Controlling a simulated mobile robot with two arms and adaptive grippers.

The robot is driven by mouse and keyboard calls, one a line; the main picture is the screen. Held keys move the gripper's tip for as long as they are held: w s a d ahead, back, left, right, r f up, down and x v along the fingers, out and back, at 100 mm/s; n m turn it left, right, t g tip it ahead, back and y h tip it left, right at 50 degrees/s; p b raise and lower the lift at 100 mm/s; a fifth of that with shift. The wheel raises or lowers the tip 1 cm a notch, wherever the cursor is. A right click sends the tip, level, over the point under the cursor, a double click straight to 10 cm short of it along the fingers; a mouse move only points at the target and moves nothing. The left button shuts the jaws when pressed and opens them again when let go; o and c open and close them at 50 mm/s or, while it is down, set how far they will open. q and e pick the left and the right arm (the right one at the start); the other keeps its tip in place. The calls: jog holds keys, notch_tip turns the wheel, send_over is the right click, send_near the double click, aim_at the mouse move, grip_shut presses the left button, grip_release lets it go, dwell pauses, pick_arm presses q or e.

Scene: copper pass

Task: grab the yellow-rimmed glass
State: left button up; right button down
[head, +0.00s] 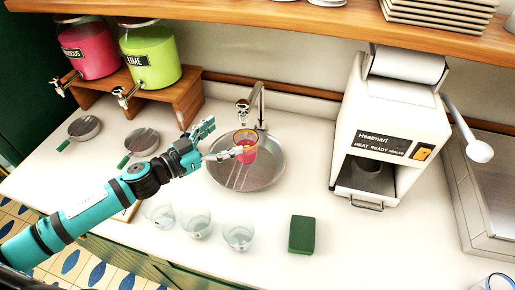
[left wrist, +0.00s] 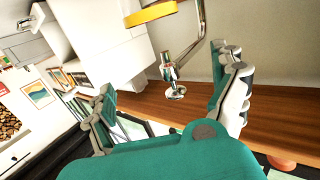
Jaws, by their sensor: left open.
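The yellow-rimmed glass (head: 246,148), with red contents or red tint, is at the round metal sink (head: 262,172), below the tap. My left gripper (head: 224,138) is open just left of the glass, its lower finger reaching in front of the glass in the picture. I cannot tell whether they touch. In the left wrist view, a yellow band (left wrist: 150,13), apparently the glass's rim, is cut off at the top edge, beyond the spread fingers of my left gripper (left wrist: 165,72). My right gripper is not in view.
The tap (head: 255,105) stands close behind the glass. Clear glasses (head: 197,226) and a green block (head: 302,234) are in front of the sink. A white machine (head: 385,140) stands to the right. Pink (head: 88,50) and green (head: 150,55) dispensers are at the back left.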

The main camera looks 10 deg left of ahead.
aim_at(236, 145)
pick_arm(q)
jog(key=f+b, duration=0.1)
jog(key=f, duration=0.1)
jog(key=f+b, duration=0.2)
jog(key=w+f+b, duration=0.1)
jog(key=f+b, duration=0.1)
jog(key=shift+d, duration=0.3)
jog(key=p+x, duration=0.1)
jog(key=x, duration=0.1)
jog(key=p+x, duration=0.1)
jog(key=x, duration=0.2)
jog(key=shift+w+r+p, duration=0.35)
jog(key=shift+w+p, duration=0.05)
jog(key=shift+w+d+f, duration=0.15)
jog(key=shift+w+d, duration=0.25)
jog(key=c, duration=1.8)
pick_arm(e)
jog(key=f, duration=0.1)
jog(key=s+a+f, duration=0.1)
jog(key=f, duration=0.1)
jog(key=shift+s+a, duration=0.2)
